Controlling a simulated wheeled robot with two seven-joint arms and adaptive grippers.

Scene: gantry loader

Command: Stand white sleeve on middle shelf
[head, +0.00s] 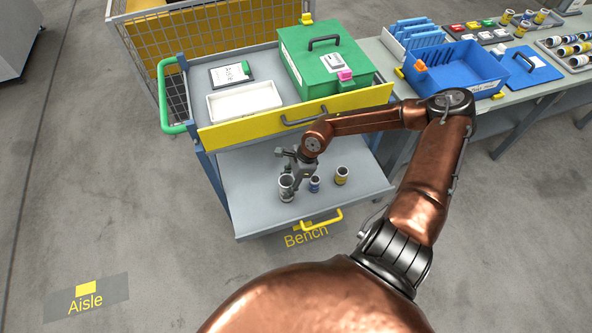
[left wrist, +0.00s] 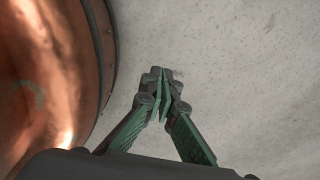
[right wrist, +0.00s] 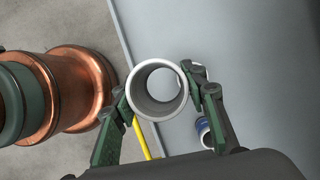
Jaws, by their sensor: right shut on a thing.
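The white sleeve (head: 286,190) is an upright, open-ended tube at the left of the sleeves on the cart's pulled-out grey shelf (head: 245,205). My right gripper (head: 290,177) reaches down over that shelf and is shut on the sleeve. In the right wrist view the white sleeve (right wrist: 137,95) sits between the two fingers, and I look down into its bore. I cannot tell whether its foot touches the shelf. My left gripper (left wrist: 161,80) shows only in the left wrist view, fingertips together, empty, over grey floor.
A blue-banded sleeve (head: 315,185) and a yellow-banded sleeve (head: 341,176) stand right of the white one. The yellow drawer front (head: 230,130) overhangs behind. A yellow handle (head: 322,222) sits on the shelf's front edge. The shelf's left part is bare.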

